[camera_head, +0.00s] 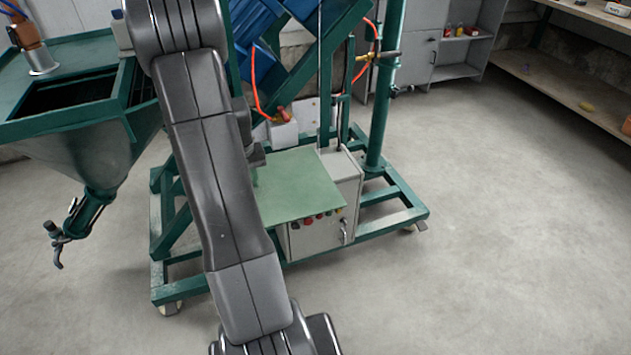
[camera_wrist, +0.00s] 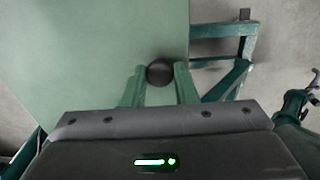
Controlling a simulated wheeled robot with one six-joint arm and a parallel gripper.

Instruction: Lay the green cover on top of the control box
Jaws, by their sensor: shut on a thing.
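The green cover (camera_head: 298,187) is a flat, pale green sheet. In the head view it is over the grey control box (camera_head: 325,238), offset to the left, with the box's right top strip showing. I cannot tell whether it touches the box. The box has coloured buttons and a handle on its front. In the wrist view the cover (camera_wrist: 90,60) fills the upper left. My gripper (camera_wrist: 160,75) has its two fingers on either side of a dark round knob (camera_wrist: 160,70) at the cover's edge, shut on it. In the head view my arm hides most of the gripper.
The box stands within a green wheeled frame (camera_head: 405,212) with uprights and an orange hose (camera_head: 256,85) behind. A green hopper (camera_head: 95,135) with a nozzle hangs at left. A wooden shelf (camera_head: 570,85) is at the right. The floor at right is clear.

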